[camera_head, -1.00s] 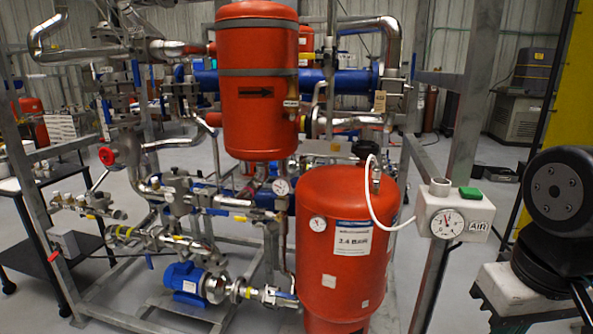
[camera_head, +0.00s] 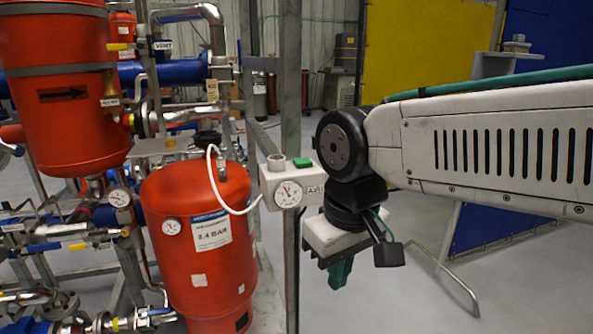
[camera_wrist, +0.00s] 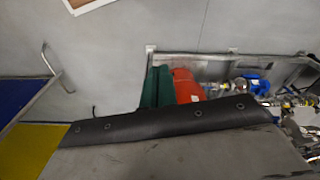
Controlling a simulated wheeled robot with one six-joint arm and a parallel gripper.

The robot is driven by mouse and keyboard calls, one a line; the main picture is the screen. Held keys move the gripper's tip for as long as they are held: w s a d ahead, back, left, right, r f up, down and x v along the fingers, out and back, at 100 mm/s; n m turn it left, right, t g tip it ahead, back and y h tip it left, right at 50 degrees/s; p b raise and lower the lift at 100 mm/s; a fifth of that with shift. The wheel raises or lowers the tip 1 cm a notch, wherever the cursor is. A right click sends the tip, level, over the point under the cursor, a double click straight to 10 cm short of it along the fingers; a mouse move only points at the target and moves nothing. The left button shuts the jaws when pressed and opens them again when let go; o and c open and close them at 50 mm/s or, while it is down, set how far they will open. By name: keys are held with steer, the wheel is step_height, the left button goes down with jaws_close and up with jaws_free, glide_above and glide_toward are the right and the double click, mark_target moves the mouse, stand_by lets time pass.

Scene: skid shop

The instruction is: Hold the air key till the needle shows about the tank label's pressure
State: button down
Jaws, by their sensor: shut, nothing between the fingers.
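The air box (camera_head: 268,183) is a pale box on a grey post, with a green key (camera_head: 303,163) on its top and an AIR label (camera_head: 312,190) on its side. Its round dial (camera_head: 288,195) has a red needle pointing up and left; the figures are too small to read. A white hose runs from the box to the red tank (camera_head: 190,275). The tank's white label (camera_head: 211,231) seems to read 2.4 BAR. My gripper (camera_head: 339,283) has green fingers, shut and empty, pointing down to the right of and below the box, apart from the key. Green fingers also show in the wrist view (camera_wrist: 157,87).
A second red tank (camera_head: 60,90) and pipework fill the left. Yellow (camera_head: 430,60) and blue panels stand behind my arm. The floor below my gripper is clear.

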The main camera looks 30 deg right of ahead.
steer(key=w+d+r+m+t, duration=0.1)
steer(key=w+d+r+t, duration=0.1)
steer(key=w+d+r, duration=0.3)
steer(key=w+d+r+m+t+h, duration=0.1)
steer(key=w+d+r+t, duration=0.2)
steer(key=w, duration=1)
steer(key=w+d+r+t+h, duration=0.1)
steer(key=w+d+r+t, duration=0.1)
steer(key=w+d+r, duration=0.6)
steer(key=shift+w+m+t, duration=0.3)
steer(key=shift+w+m, duration=0.1)
steer(key=shift+w, duration=0.3)
steer(key=shift+d, duration=0.1)
glide_above(301, 159)
steer(key=s, duration=0.2)
steer(key=f, duration=0.7)
steer(key=shift+s+a+f, duration=0.15)
steer(key=shift+a, duration=0.15)
step_height(301, 159, down, 3)
steer(key=shift+f, duration=0.1)
steer(key=shift+s+f, duration=0.1)
steer(key=shift+f, duration=0.15)
steer(key=shift+f, duration=0.1)
